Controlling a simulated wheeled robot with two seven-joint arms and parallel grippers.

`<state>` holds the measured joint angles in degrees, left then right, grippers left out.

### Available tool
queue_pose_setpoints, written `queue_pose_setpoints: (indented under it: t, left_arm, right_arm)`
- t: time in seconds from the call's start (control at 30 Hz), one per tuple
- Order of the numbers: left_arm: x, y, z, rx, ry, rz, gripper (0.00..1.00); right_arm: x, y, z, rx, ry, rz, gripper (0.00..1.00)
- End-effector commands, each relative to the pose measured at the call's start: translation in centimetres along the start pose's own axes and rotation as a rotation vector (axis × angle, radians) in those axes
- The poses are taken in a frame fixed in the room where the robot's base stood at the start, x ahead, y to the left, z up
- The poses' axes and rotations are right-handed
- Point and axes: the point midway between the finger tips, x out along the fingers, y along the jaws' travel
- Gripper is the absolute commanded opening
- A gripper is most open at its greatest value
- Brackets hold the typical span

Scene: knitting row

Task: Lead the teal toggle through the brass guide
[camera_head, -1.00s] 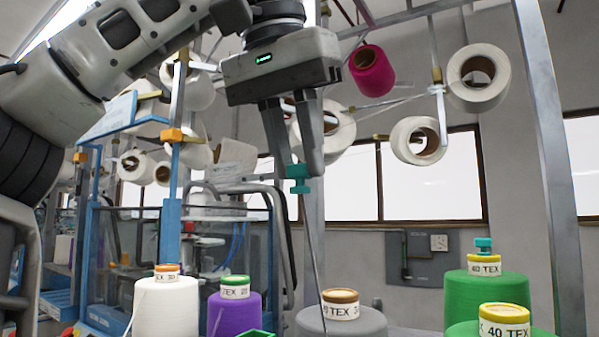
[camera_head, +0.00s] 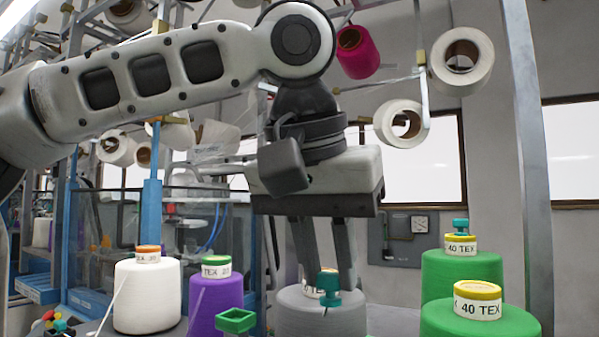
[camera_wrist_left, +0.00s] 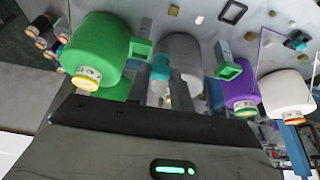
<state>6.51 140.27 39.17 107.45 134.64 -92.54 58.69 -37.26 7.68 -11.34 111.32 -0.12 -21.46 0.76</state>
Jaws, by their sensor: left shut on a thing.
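My left gripper (camera_head: 326,284) points down in front of the grey cone (camera_head: 290,318) and is shut on a teal toggle (camera_head: 328,291). The toggle sits at the fingertips, with a short bit of dark cord showing below it. In the left wrist view, teal (camera_wrist_left: 160,68) shows beside the grey cone (camera_wrist_left: 182,52). A second teal piece (camera_head: 460,226) sits on top of the rear green cone (camera_head: 462,275). Small brass-coloured fittings (camera_head: 160,27) show on the overhead posts; I cannot tell which is the brass guide. My right gripper is out of view.
A white cone (camera_head: 147,296) and a purple cone (camera_head: 215,300) stand on the left, with a green square frame (camera_head: 236,320) in front. Another green cone (camera_head: 480,320) is at front right. White spools (camera_head: 461,62) hang above; a metal post (camera_head: 533,160) stands at right.

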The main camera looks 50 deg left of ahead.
Motion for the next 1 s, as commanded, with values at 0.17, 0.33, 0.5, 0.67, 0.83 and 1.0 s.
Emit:
queue_pose_setpoints:
  t: [0.17,0.33,0.5,0.67,0.83,1.0]
  left_arm:
    - [4.4,1.0,2.9,0.015,0.0,0.001,0.09]
    - [6.7,1.4,4.7,0.022,0.0,0.006,0.09]
    - [7.5,1.5,5.4,0.024,0.002,0.008,0.09]
    - [7.9,1.5,5.5,0.023,0.001,0.007,0.09]
    - [8.7,1.5,5.9,0.025,0.001,0.007,0.09]
    - [9.5,1.5,6.2,0.024,0.001,0.006,0.09]
  right_arm:
    - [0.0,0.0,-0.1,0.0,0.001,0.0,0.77]
    - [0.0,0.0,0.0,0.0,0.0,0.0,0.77]
    - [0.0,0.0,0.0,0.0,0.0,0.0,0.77]
    - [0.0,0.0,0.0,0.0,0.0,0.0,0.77]
    - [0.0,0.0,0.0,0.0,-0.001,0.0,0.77]
    - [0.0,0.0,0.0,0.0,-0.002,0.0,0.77]
